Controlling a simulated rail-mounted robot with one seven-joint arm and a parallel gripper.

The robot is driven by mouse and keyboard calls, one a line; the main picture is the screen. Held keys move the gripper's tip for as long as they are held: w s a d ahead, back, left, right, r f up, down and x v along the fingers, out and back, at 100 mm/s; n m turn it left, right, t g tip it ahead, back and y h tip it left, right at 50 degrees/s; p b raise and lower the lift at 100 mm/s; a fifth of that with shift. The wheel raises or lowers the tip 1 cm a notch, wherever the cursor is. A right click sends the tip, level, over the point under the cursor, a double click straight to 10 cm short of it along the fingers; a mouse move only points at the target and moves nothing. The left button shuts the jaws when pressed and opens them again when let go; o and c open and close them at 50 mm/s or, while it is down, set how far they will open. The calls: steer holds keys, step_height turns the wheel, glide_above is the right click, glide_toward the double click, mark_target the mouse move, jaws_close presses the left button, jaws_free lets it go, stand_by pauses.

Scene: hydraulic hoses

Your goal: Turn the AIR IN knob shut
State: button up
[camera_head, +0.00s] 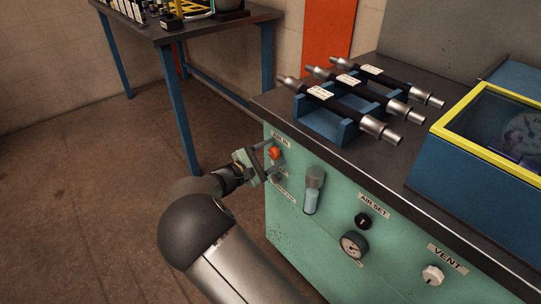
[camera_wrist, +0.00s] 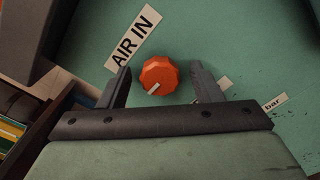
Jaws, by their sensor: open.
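The AIR IN knob is orange with a pale pointer mark. It sits on the green front panel near its left end in the head view (camera_head: 274,153). In the wrist view the knob (camera_wrist: 159,75) lies between my two fingertips, its pale mark pointing down and left. The AIR IN label (camera_wrist: 133,38) is above and left of it. My gripper (camera_head: 267,160) is open in front of the panel, and in the wrist view its fingers (camera_wrist: 160,82) stand on either side of the knob, with a gap on both sides. I cannot tell how deep the fingertips reach.
Hoses in a blue rack (camera_head: 328,122) lie on the bench top. Floor left of the bench is clear.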

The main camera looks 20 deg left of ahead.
steer(key=c, duration=1)
